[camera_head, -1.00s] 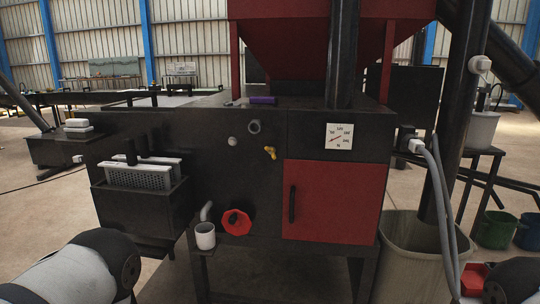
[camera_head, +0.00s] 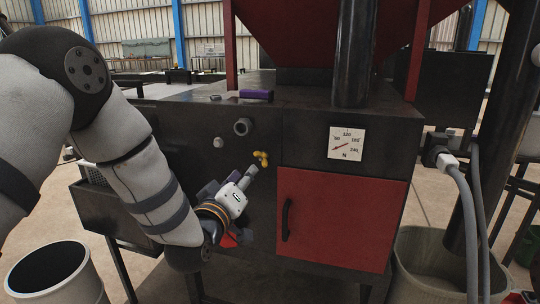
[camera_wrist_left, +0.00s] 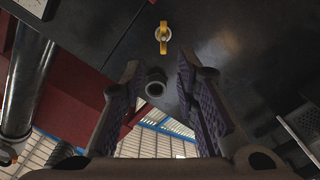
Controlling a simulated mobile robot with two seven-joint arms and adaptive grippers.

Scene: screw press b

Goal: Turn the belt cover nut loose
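The belt cover nut is a small yellow wing nut (camera_head: 261,158) on the dark front panel of the press, left of the gauge and above the red door's left corner. It also shows at the top of the left wrist view (camera_wrist_left: 163,37), beyond the fingertips. My left gripper (camera_head: 243,178) is just below and left of the nut in the head view. In the left wrist view its two fingers (camera_wrist_left: 159,68) are spread apart with nothing between them touching. The nut appears free of the fingers. My right gripper is not in view.
A round dark pipe stub (camera_head: 243,126) and a pale knob (camera_head: 218,142) stick out of the panel near the nut. The red door (camera_head: 340,215) has a black handle. A purple object (camera_head: 256,94) lies on top. A grey bucket (camera_head: 52,275) stands lower left.

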